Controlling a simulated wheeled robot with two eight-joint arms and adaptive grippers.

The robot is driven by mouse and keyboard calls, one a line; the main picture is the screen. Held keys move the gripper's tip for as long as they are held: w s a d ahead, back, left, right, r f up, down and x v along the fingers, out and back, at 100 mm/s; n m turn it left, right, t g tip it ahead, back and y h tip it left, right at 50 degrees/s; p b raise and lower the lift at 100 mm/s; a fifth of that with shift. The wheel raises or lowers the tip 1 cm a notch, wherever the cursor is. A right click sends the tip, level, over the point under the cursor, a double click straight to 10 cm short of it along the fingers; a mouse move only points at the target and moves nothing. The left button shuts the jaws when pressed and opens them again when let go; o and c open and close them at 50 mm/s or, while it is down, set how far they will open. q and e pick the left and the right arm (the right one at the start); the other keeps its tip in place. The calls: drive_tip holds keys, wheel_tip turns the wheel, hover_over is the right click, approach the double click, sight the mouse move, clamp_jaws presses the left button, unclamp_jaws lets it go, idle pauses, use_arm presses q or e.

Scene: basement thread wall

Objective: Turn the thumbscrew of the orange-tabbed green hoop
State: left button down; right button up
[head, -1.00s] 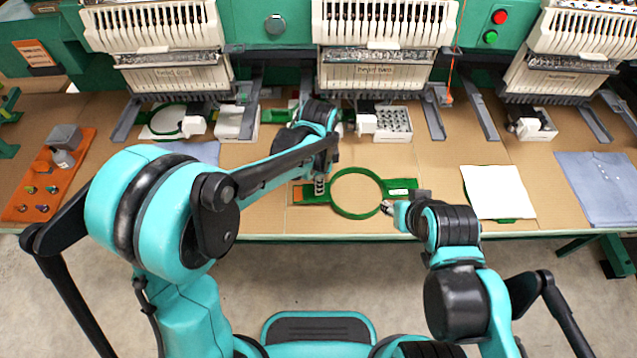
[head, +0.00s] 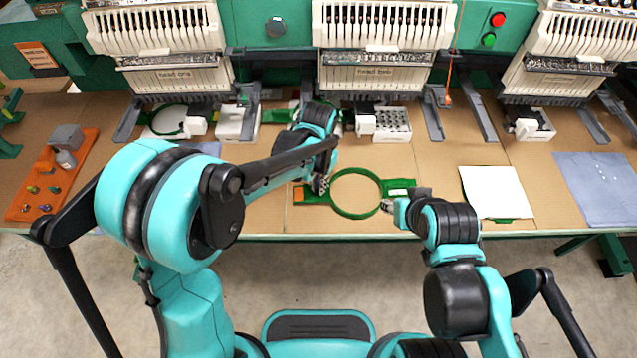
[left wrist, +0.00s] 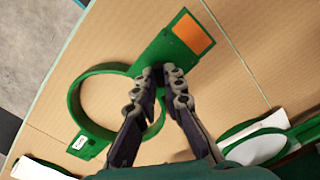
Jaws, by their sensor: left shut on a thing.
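The green hoop (head: 334,205) lies flat on the tan table, with its orange tab (head: 299,196) at the left end and a white label (head: 399,192) at the right. In the left wrist view the orange tab (left wrist: 193,32) is at upper right and the green ring (left wrist: 77,100) at lower left. My left gripper (head: 320,186) is down between ring and tab, shut on the thumbscrew, which its fingertips (left wrist: 162,72) hide. My right gripper (head: 387,206) is at the ring's right edge, seemingly touching it; its jaw opening is too small to judge.
Embroidery heads (head: 385,35) stand along the back, with grey arms reaching over the table. A white sheet (head: 497,191) on another green hoop lies to the right, and blue cloth (head: 598,188) farther right. An orange tray (head: 45,185) with small parts is at far left.

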use_arm(q)
drive_tip(key=n, duration=0.4)
drive_tip(key=shift+n, duration=0.3)
drive_tip(key=n, duration=0.4)
drive_tip(key=shift+n+p, duration=0.3)
drive_tip(key=n, duration=0.4)
drive_tip(key=shift+n, duration=2.5)
drive_tip(key=c, duration=1.6)
unclamp_jaws()
wheel_tip(320, 180, up, 12)
